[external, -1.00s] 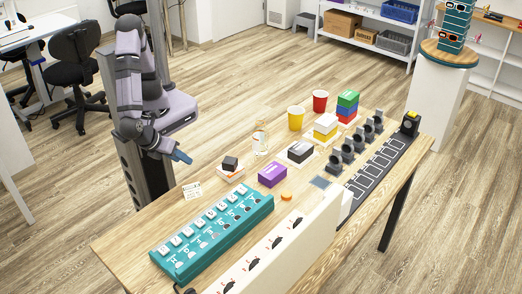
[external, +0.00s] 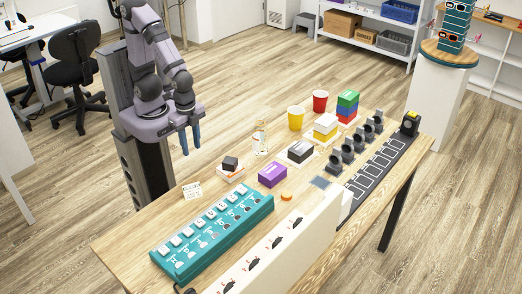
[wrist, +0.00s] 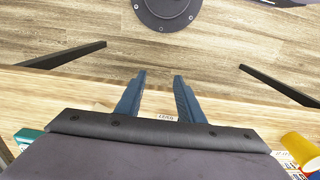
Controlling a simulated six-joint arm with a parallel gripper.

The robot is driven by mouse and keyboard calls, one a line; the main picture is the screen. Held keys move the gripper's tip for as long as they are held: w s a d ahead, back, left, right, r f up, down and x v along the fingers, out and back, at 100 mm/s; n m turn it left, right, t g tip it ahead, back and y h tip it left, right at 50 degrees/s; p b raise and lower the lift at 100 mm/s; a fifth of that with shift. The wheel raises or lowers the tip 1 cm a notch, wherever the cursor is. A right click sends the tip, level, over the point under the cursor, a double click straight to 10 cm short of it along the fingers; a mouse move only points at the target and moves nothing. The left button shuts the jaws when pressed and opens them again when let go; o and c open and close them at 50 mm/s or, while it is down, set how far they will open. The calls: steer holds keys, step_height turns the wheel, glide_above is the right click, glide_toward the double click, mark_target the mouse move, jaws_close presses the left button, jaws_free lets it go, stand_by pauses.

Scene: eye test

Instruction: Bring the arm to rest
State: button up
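My gripper (external: 191,150) hangs from my folded arm near the back left edge of the wooden table (external: 125,243), above the surface. Its two blue fingers point down. In the wrist view the fingers (wrist: 160,76) stand apart with nothing between them, so it is open and empty. The wrist view shows the table edge and the floor beyond the fingers.
A small white card (external: 192,190) and a teal rack (external: 182,264) lie on the table's left part. A purple box (external: 272,174), a yellow cup (external: 296,118) and a red cup (external: 320,101) stand farther right. The strip around the card is largely bare.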

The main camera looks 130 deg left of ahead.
step_height(320, 180, up, 9)
steer(key=p, duration=0.9)
steer(key=shift+r, duration=0.1)
stand_by(0.4)
